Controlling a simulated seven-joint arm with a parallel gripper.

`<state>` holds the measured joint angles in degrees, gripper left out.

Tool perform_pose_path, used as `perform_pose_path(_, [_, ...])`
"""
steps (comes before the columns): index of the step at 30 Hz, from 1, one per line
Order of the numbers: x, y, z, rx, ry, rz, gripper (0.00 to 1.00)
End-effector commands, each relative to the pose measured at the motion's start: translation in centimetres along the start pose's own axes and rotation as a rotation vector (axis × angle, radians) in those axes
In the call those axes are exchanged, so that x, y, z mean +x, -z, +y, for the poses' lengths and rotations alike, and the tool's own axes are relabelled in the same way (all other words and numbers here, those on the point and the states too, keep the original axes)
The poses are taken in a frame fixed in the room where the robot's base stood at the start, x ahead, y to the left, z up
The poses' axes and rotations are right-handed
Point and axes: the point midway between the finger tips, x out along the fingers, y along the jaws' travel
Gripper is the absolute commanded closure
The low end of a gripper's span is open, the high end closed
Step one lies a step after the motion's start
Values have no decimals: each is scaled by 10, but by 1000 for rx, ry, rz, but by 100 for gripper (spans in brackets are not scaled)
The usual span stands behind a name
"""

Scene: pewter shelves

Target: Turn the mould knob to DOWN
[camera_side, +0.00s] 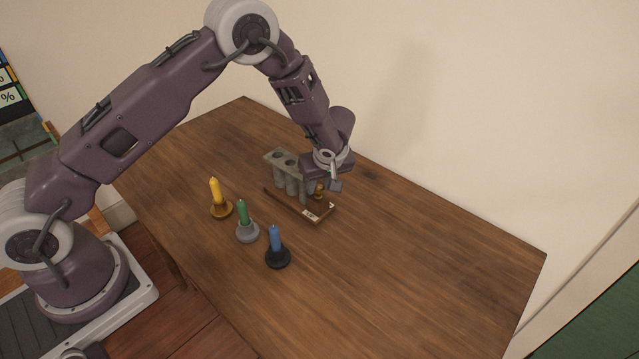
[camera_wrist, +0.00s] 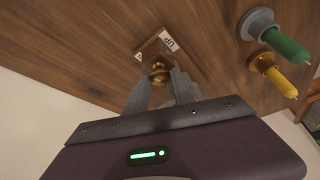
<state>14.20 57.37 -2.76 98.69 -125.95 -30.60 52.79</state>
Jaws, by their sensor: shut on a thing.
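The candle mould (camera_side: 283,163) is a grey metal rack of upright tubes on a wooden base (camera_side: 313,213), near the middle of the table. Its round brass knob (camera_side: 319,190) sits at the right end of the base. In the wrist view the knob (camera_wrist: 159,71) is between the fingertips of my gripper (camera_wrist: 162,80), which is shut on it. A white label (camera_wrist: 169,41) with dark, upside-down lettering, seemingly UP, lies on the base beside the knob. A small white mark (camera_wrist: 138,56) is near it. My gripper (camera_side: 328,184) comes down from above and hides part of the mould.
A yellow candle (camera_side: 214,191), a green candle (camera_side: 242,212) and a blue candle (camera_side: 275,238) stand in round holders left of and in front of the mould. The table's right side (camera_side: 430,260) is clear. A pale wall (camera_side: 470,110) rises behind the table.

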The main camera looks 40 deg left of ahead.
Motion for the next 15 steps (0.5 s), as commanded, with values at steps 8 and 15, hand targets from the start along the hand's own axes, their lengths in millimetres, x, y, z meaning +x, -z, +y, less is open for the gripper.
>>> perform_pose_path(8, [0,1,3,-196,79,-1,100])
perform_pose_path(15, [1,1,5,-408,167,-2,100])
